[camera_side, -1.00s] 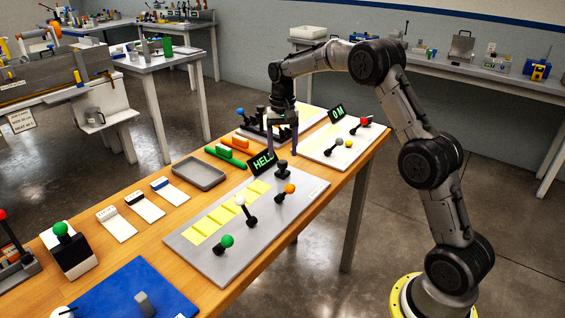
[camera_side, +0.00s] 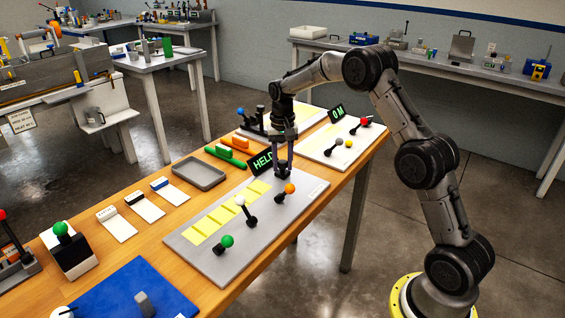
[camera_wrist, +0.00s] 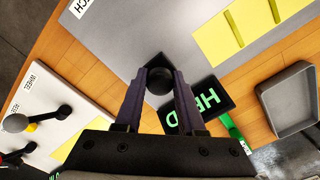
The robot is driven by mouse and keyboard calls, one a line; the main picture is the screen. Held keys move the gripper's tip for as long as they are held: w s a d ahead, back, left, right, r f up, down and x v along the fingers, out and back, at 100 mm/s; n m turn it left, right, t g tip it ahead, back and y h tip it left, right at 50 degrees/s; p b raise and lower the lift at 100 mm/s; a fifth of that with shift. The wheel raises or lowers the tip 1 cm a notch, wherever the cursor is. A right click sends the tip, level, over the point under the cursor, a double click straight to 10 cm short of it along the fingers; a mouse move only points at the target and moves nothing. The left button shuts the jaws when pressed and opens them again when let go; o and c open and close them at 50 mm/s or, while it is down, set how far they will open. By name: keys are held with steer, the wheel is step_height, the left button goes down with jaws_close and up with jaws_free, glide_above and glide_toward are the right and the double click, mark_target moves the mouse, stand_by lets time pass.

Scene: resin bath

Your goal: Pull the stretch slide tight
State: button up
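The grey board (camera_side: 205,262) lies on the wooden bench and carries several levers and yellow strips. A black knob (camera_side: 283,170) stands near its far end, beside the HELD sign (camera_side: 262,161). My gripper (camera_side: 283,163) points down over it, with one finger on each side. In the wrist view the black knob (camera_wrist: 158,82) sits between the fingertips, with no clear gap to either finger. A label ending in "CH" (camera_wrist: 79,7) is on the board; the rest of it is cut off. The knob's base is hidden.
An orange-knobbed lever (camera_side: 289,189) stands close in front of my gripper, with white (camera_side: 240,200) and green (camera_side: 226,241) ones farther along. A grey tray (camera_side: 199,173) lies to the left. A white board (camera_side: 320,150) with levers and an ON sign (camera_side: 337,113) is beyond.

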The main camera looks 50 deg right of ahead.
mark_target(301, 184)
jaws_close()
steer(key=shift+r, duration=0.1)
stand_by(0.8)
steer(key=shift+s, duration=0.1)
steer(key=s, duration=0.6)
steer(key=shift+s, duration=0.35)
steer(key=o, duration=0.9)
jaws_free()
steer(key=shift+c, duration=0.2)
